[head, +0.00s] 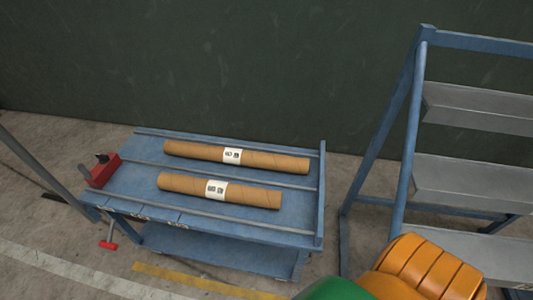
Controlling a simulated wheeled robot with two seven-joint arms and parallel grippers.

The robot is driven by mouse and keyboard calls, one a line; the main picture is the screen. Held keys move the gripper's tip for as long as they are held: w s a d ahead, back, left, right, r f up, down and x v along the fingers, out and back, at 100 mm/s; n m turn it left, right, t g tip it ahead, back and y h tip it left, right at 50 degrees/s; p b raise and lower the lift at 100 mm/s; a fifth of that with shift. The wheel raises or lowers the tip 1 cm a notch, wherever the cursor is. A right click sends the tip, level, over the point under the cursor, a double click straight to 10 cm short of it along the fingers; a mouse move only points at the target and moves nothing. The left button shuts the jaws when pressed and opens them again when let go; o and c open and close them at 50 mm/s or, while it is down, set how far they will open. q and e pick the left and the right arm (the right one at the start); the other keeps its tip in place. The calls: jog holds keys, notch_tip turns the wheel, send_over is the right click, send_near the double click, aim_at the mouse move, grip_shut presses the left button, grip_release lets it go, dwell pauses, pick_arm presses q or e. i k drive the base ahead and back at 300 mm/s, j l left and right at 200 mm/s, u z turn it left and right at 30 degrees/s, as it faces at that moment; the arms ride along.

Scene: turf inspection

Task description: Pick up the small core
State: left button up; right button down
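Two brown cardboard cores lie on their sides, roughly parallel, on the top of a blue cart (135,176) in the head view. The front core (252,197) is the shorter one and looks like the small core; it has a white printed label around its middle. The longer core (275,160) lies behind it, with a similar label, and a strip of bare cart top shows between them. The print on the labels is too small to read. Neither of my grippers is in view, and nothing touches the cores from above.
A red clamp-like block (103,170) sits at the cart's left end. A blue-framed rack with grey shelves (470,178) stands to the right. A dark green wall (200,70) is behind. An orange ribbed shape and a green rounded shape, unidentified, fill the bottom right.

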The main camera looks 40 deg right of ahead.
aim_at(211, 189)
jog(key=z, duration=0.55)
jog(key=k+l+z, duration=0.1)
jog(key=k+z, duration=0.15)
jog(key=z, duration=0.15)
jog(key=k+l+z, duration=0.15)
jog(key=z, duration=0.25)
jog(key=k+l+z, duration=0.55)
jog(key=z, duration=0.25)
jog(key=k+l+z, duration=0.1)
jog(key=l+z, duration=0.3)
